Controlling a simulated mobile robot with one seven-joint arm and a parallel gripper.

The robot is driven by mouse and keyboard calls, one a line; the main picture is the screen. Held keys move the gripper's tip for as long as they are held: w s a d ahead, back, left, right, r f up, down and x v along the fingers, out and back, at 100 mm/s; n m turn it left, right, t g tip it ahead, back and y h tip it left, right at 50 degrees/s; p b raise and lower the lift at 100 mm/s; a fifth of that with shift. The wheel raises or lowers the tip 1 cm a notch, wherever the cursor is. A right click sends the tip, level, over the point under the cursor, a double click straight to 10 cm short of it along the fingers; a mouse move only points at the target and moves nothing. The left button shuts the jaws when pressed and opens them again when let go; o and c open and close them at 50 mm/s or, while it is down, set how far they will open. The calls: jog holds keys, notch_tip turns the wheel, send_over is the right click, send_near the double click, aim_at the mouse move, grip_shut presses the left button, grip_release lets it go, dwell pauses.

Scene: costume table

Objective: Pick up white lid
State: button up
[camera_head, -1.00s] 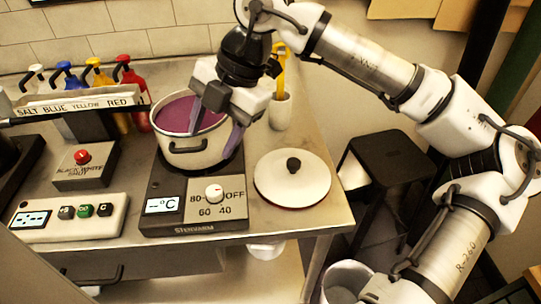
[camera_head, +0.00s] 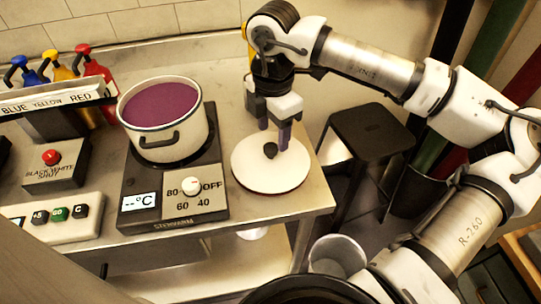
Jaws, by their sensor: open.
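The white lid (camera_head: 258,177) lies flat on the steel table near its right front corner. It is round, with a dark rim edge and a black knob (camera_head: 270,151) on top. My gripper (camera_head: 274,140) is open and points down over the lid, with its purple-grey fingers at or just behind the knob. I cannot tell from this view whether the fingers straddle or touch the knob.
A white pot (camera_head: 168,142) with purple liquid stands on the hot plate (camera_head: 150,206), left of the lid. Coloured pump bottles (camera_head: 97,70) and a control box (camera_head: 52,219) are further left. A black stool (camera_head: 372,130) stands right of the table.

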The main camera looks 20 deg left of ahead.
aim_at(270, 147)
jog(key=f+p, duration=0.1)
jog(key=f, duration=0.4)
jog(key=shift+s+a+p, duration=0.2)
jog(key=shift+p, duration=0.2)
jog(key=shift+c, duration=0.4)
jog(key=shift+r, duration=0.1)
jog(key=c, duration=1.1)
